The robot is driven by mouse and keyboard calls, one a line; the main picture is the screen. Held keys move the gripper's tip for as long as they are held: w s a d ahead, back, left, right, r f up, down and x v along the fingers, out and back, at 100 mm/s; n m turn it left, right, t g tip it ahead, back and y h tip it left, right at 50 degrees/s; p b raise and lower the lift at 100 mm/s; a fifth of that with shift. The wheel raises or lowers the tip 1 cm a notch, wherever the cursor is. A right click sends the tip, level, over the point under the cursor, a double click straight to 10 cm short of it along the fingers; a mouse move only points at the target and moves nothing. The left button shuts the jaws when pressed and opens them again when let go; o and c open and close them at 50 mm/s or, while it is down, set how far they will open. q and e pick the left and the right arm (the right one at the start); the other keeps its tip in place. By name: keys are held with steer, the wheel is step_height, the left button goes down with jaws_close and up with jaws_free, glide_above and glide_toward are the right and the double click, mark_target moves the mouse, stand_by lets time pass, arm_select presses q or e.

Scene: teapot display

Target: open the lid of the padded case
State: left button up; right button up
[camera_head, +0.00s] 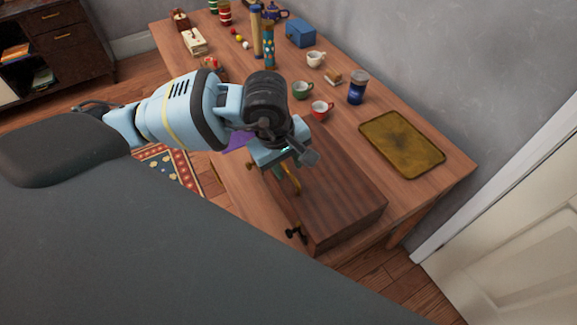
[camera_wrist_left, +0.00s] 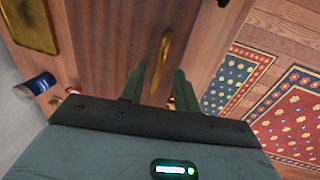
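The padded case (camera_head: 345,200) is a dark brown wood-grained box lying on the near edge of the table, with its lid down. A brass handle (camera_wrist_left: 163,58) is on its front side, and a dark latch (camera_head: 296,233) is at the front near its right end. My left gripper (camera_head: 287,172) is at the front of the case and partly covers the handle in the head view. In the left wrist view its two dark green fingers (camera_wrist_left: 160,78) are apart, with the handle showing between them. I cannot tell whether they touch it. My right gripper is not in view.
A gold-brown tray (camera_head: 402,143) lies on the table (camera_head: 450,172) beyond the case. A dark blue can (camera_head: 357,88), a red cup (camera_head: 322,109) and a green cup (camera_head: 302,89) stand behind it. A patterned rug (camera_wrist_left: 295,115) lies on the floor in front.

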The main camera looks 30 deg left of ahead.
arm_select(q)
steer(key=shift+w+d+f, duration=0.1)
steer(key=shift+w+f, duration=0.05)
steer(key=shift+f, duration=0.7)
steer(key=shift+c, duration=0.3)
jaws_close()
